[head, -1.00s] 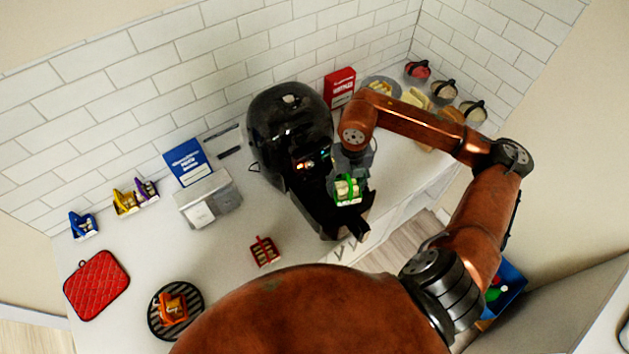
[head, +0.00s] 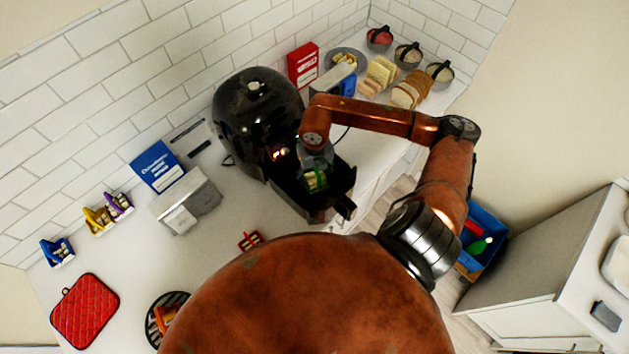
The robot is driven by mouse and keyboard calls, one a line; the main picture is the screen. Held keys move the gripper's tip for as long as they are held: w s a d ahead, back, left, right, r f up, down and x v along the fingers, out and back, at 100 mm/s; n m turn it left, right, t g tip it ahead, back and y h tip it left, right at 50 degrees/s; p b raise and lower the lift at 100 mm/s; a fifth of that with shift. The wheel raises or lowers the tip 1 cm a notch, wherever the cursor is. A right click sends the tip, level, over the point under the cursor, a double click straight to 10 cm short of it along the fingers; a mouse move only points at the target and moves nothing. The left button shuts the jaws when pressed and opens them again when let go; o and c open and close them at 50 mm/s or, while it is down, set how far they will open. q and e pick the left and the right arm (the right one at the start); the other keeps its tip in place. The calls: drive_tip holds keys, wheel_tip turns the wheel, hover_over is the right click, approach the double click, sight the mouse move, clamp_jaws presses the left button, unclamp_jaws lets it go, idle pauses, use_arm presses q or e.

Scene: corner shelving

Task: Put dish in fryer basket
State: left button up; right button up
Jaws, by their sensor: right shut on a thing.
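The black air fryer (head: 258,110) stands against the tiled wall, with its basket drawer (head: 292,196) pulled out toward me. My right gripper (head: 316,176) points down over the open drawer. It is shut on a dish with a green handle and pale food (head: 315,183), which sits low, at or inside the basket opening. Whether the dish touches the basket floor is hidden. My left gripper is not in view.
A red-handled dish (head: 250,241) lies on the counter in front of the fryer, partly covered by my own body.

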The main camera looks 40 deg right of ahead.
sight(315, 183)
drive_tip(key=shift+f+p, duration=0.35)
drive_tip(key=shift+f, duration=1.8)
drive_tip(key=o, duration=1.4)
drive_tip(key=shift+f, duration=0.2)
drive_tip(key=o, duration=0.4)
drive_tip(key=shift+r, duration=0.1)
